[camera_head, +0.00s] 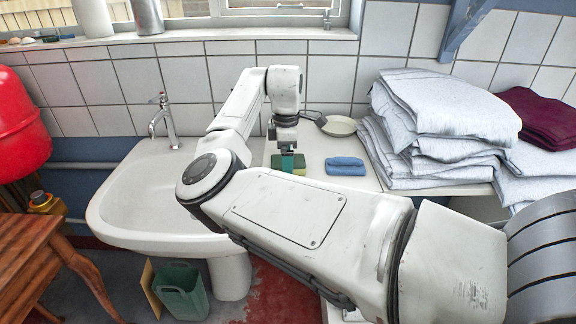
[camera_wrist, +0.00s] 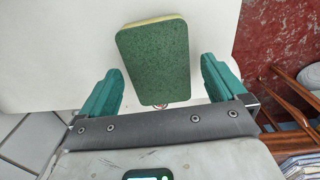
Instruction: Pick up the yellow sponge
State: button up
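The sponge (camera_wrist: 155,62) shows in the wrist view with its dark green scouring face towards the camera and a yellow edge along its far side. It lies on a white surface. My gripper (camera_wrist: 160,66) has its two teal fingers spread apart, one on each side of the sponge, with gaps between them and it. In the head view my gripper (camera_head: 287,161) points down over the white counter beside the sink, and the sponge (camera_head: 299,171) is partly hidden by the fingers. Whether the fingertips reach the sponge's height cannot be told.
A folded blue cloth (camera_head: 345,166) lies just right of the sponge. A pale dish (camera_head: 339,126) stands behind. Stacks of folded white linen (camera_head: 440,120) rise to the right. The sink (camera_head: 165,195) is at left, and the tiled wall (camera_head: 330,78) is close behind.

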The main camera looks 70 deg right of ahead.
jog(key=c, duration=1)
jog(key=shift+r, duration=0.1)
jog(key=shift+r, duration=0.4)
notch_tip(320, 180, up, 2)
jog(key=shift+r, duration=0.25)
jog(key=s+a+r, duration=0.3)
jog(key=s+a+r+p, duration=0.1)
jog(key=s+a+r, duration=0.1)
jog(key=s+r, duration=0.1)
jog(key=s+a+r+p, duration=0.1)
jog(key=s+a+r, duration=0.2)
jog(key=s, duration=0.2)
jog(key=shift+a+r, duration=0.3)
jog(key=shift+a, duration=0.05)
